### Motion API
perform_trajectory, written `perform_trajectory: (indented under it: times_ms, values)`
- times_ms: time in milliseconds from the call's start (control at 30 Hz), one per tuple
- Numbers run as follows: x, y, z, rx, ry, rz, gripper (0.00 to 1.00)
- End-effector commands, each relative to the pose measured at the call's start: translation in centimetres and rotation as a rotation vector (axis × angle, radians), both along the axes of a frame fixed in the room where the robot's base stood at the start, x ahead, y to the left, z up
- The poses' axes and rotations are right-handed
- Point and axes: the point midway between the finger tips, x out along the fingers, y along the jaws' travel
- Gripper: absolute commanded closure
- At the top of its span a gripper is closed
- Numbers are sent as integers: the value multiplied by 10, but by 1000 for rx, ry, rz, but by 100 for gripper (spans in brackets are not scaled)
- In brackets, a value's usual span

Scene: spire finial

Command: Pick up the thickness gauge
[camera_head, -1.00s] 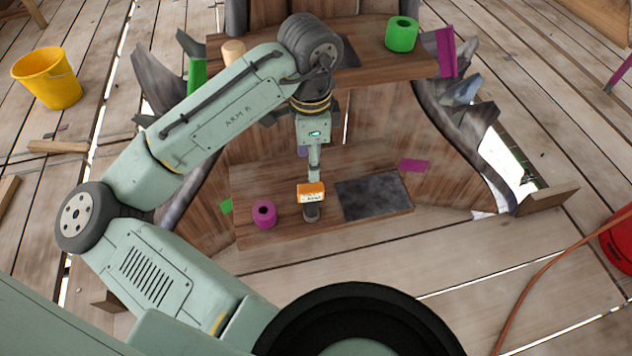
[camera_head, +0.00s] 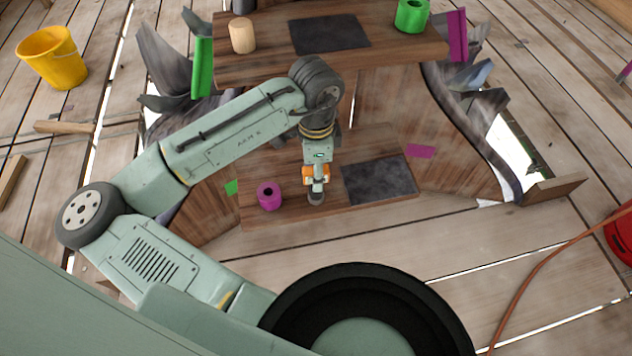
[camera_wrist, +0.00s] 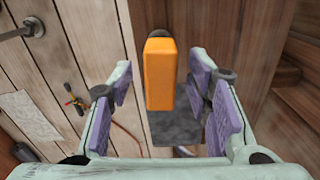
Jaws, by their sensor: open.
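The thickness gauge is an orange block-like tool (camera_head: 316,176) with a dark grey foot, upright on the lower wooden shelf (camera_head: 290,212). My gripper (camera_head: 317,186) is over it in the head view and hides much of it. In the wrist view the orange body (camera_wrist: 160,75) stands between the two purple-padded fingers of my open gripper (camera_wrist: 165,98), with a gap on each side. I cannot tell from these frames how deep the gauge is between the pads.
A magenta cylinder (camera_head: 269,195) stands left of the gauge, close to my gripper. A dark mat (camera_head: 378,180) lies to its right. The upper shelf (camera_head: 270,66) holds a wooden peg (camera_head: 242,35), another dark mat (camera_head: 328,33) and a green cylinder (camera_head: 412,15).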

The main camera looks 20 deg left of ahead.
Motion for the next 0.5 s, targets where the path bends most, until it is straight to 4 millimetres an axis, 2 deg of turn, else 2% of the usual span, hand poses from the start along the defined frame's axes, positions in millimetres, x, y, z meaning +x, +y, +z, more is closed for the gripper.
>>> perform_trajectory:
  times_ms: [67, 500]
  values:
    - [0, 0, 0, 0, 0, 0, 56]
    - [0, 0, 0, 0, 0, 0, 86]
